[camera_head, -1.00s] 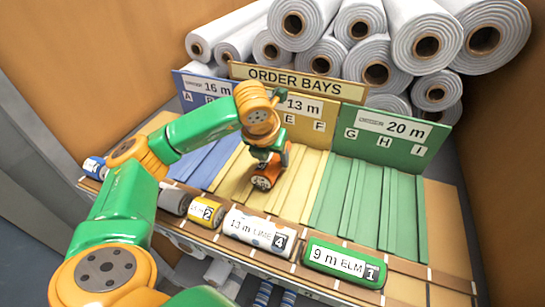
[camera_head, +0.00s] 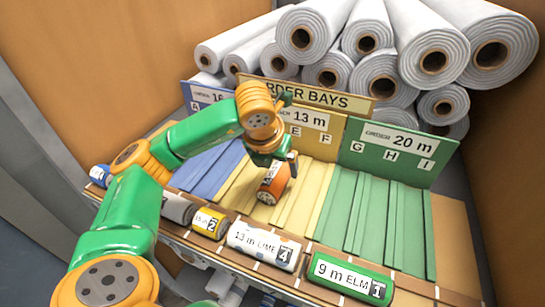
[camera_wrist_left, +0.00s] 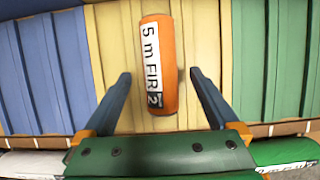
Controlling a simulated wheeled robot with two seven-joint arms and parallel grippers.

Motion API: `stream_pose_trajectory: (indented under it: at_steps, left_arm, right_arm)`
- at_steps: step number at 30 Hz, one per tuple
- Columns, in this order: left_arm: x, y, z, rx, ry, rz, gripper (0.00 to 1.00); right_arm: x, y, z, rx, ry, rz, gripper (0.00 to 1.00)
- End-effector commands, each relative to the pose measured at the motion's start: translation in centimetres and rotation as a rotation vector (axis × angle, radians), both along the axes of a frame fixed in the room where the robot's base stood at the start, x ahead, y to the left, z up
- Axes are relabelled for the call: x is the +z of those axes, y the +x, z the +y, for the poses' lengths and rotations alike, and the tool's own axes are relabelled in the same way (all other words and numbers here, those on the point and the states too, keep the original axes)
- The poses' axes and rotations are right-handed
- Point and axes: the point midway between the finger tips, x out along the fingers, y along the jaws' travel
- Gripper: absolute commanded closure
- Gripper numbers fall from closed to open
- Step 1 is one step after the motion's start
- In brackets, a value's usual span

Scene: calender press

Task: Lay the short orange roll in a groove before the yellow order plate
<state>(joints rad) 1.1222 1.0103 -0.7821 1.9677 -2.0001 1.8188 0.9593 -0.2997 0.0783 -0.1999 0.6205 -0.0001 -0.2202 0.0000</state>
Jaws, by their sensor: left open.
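The short orange roll (camera_head: 273,184), with a white label reading "5 m FIR 2" in the left wrist view (camera_wrist_left: 157,65), lies along the yellow grooved strips (camera_head: 300,205). It is near the middle of the yellow width. The yellow order plate (camera_head: 310,128), marked 13 m with E and F showing, stands behind it. My left gripper (camera_wrist_left: 160,75) is open above the roll, one finger on each side with gaps. In the head view my left gripper (camera_head: 272,160) partly hides the roll and plate. My right gripper is not in view.
Blue strips (camera_head: 208,168) lie left and green strips (camera_head: 375,215) right. A front ledge holds other rolls, including yellow (camera_head: 209,222), white LIME (camera_head: 264,246) and green ELM (camera_head: 350,278). Large white rolls (camera_head: 435,55) are stacked behind the order plates. Brown walls stand at both sides.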

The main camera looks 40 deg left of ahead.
Motion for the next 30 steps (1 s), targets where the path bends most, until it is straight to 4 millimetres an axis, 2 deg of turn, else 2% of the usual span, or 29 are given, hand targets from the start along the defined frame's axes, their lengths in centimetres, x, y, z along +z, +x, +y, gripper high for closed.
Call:
stream_pose_trajectory:
  at_steps: [3, 6, 9, 25, 27, 30]
  left_arm:
    - [2.9, -1.1, -0.3, -0.003, 0.0, -0.008, 0.06]
    - [5.5, -2.0, -0.5, -0.002, 0.001, -0.007, 0.06]
    - [7.2, -2.7, -0.6, -0.001, 0.002, -0.004, 0.06]
    - [7.6, -3.0, -0.7, -0.001, 0.0, 0.0, 0.06]
    - [8.7, -3.0, -0.7, -0.001, 0.0, 0.0, 0.06]
    - [11.4, -3.0, -0.7, -0.001, 0.0, 0.0, 0.06]
  right_arm:
    - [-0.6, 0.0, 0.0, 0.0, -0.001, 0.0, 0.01]
    - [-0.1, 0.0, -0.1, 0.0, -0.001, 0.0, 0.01]
    - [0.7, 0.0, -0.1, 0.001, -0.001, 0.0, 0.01]
    - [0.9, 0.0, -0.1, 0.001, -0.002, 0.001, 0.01]
    - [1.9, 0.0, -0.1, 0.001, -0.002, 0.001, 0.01]
    - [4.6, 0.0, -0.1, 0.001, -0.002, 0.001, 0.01]
